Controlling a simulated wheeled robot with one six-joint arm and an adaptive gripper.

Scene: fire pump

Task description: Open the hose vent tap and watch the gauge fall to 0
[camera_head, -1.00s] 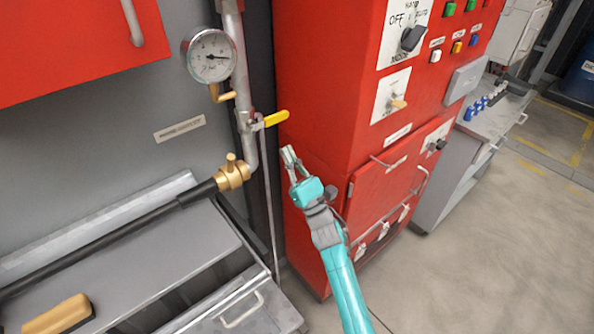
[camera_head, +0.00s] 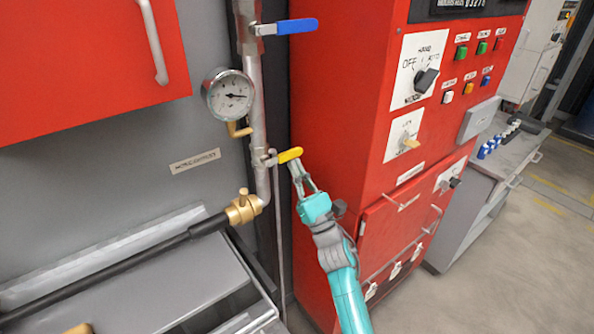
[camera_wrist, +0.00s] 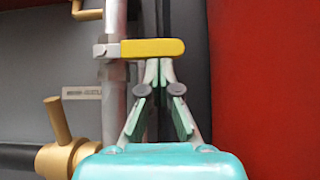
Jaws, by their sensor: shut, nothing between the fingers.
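The hose vent tap has a yellow lever (camera_head: 289,155) that points right, about level, from the grey vertical pipe (camera_head: 259,120). In the wrist view the yellow lever (camera_wrist: 152,48) lies across the picture just beyond my fingertips. My gripper (camera_head: 298,168) is shut with nothing between its fingers, its tips right at the lever's underside; I cannot tell whether they touch. It also shows in the wrist view (camera_wrist: 159,66). The round white gauge (camera_head: 229,95) is left of the pipe. Its dark needle points right; the numbers are too small to read.
A blue lever (camera_head: 297,26) is higher on the pipe. A brass coupling (camera_head: 243,207) with a black hose (camera_head: 130,253) is below. The red control cabinet (camera_head: 345,110) stands close right of the tap. A brass elbow (camera_head: 238,130) hangs under the gauge.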

